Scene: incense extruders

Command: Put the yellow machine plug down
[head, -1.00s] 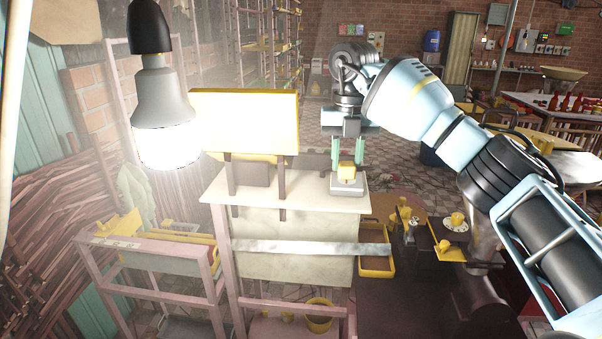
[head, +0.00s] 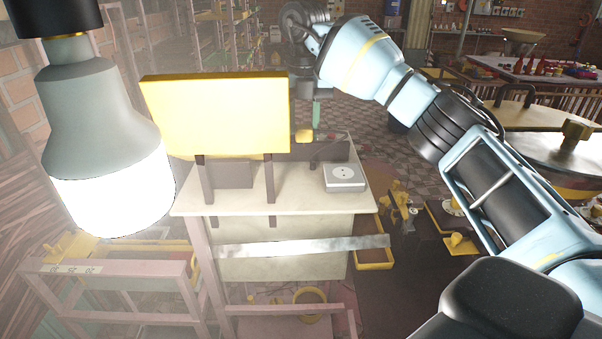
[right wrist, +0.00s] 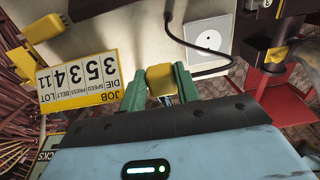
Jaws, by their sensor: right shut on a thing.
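The yellow machine plug (head: 304,136) is a small yellow block held off the tabletop. My right gripper (head: 316,114) is shut on it. In the right wrist view the plug (right wrist: 160,76) sits between the two green fingers of the gripper (right wrist: 160,86). A grey socket box (head: 345,177) with a round white outlet lies on the right end of the pale tabletop (head: 250,200), and its outlet is bare. The box also shows in the right wrist view (right wrist: 207,40). The plug is left of and behind the box, apart from it. My left gripper is not in view.
A yellow sign board (head: 215,115) stands on dark posts on the tabletop; its lettered face shows in the right wrist view (right wrist: 78,80), close to the gripper. A black cable (right wrist: 195,73) runs near the box. A bright hanging lamp (head: 105,150) fills the left foreground.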

